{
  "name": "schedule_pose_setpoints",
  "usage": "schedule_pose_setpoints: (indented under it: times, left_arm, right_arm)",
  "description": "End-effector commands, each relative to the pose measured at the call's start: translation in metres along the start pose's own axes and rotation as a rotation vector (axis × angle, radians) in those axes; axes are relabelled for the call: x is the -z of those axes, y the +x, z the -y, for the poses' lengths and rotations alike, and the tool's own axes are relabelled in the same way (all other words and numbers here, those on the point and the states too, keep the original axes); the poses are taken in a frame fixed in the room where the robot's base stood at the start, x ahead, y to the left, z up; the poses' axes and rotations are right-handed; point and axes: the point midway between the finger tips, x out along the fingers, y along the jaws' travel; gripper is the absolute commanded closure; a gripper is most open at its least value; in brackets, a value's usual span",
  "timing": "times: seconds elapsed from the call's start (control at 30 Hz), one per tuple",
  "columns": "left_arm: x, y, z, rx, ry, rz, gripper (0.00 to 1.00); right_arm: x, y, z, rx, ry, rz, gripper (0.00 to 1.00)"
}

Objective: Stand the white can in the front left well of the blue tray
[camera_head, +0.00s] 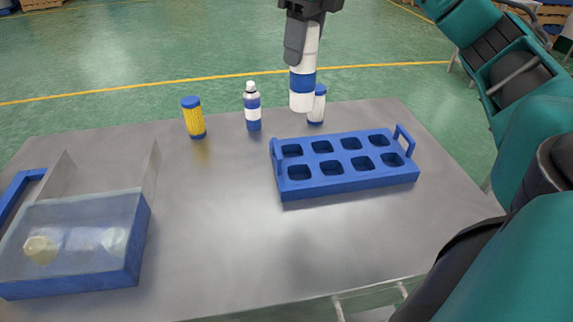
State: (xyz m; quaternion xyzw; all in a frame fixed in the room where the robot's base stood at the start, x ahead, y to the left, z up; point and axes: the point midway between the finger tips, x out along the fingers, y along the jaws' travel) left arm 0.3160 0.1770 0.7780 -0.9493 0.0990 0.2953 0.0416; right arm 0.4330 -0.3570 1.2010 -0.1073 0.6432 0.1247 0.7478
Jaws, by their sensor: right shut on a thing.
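The white can (302,97) with a blue band hangs upright in my right gripper (301,45), which is shut on its upper part. The can is in the air, above and behind the left part of the blue tray (350,188). The tray has two rows of square wells and a handle at each end. The front left well (299,172) looks empty, as do the other wells that I can see. My left gripper is not in view.
A clear-walled blue bin (130,262) is at left. The table's middle is clear.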

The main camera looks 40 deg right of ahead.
Motion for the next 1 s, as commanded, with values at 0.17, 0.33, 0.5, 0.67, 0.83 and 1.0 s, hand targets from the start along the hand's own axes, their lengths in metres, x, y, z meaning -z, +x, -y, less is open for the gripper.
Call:
schedule_pose_setpoints:
  times: [0.17,0.33,0.5,0.67,0.83,1.0]
  left_arm:
    - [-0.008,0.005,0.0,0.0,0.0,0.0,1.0]
    - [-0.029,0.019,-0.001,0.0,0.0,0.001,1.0]
    - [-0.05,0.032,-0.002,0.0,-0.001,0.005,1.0]
    - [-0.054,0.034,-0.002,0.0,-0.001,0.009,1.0]
    - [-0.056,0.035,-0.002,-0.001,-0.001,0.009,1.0]
    - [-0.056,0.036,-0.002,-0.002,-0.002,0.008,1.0]
  right_arm:
    - [0.004,0.011,0.002,0.007,0.059,-0.002,1.0]
    - [0.011,0.053,0.002,0.006,0.059,-0.005,1.0]
    - [0.017,0.094,0.002,0.005,0.057,-0.004,1.0]
    - [0.023,0.127,0.003,0.008,0.059,-0.004,1.0]
    - [0.025,0.148,0.002,0.009,0.057,-0.001,1.0]
    - [0.028,0.165,0.002,0.008,0.058,-0.003,1.0]
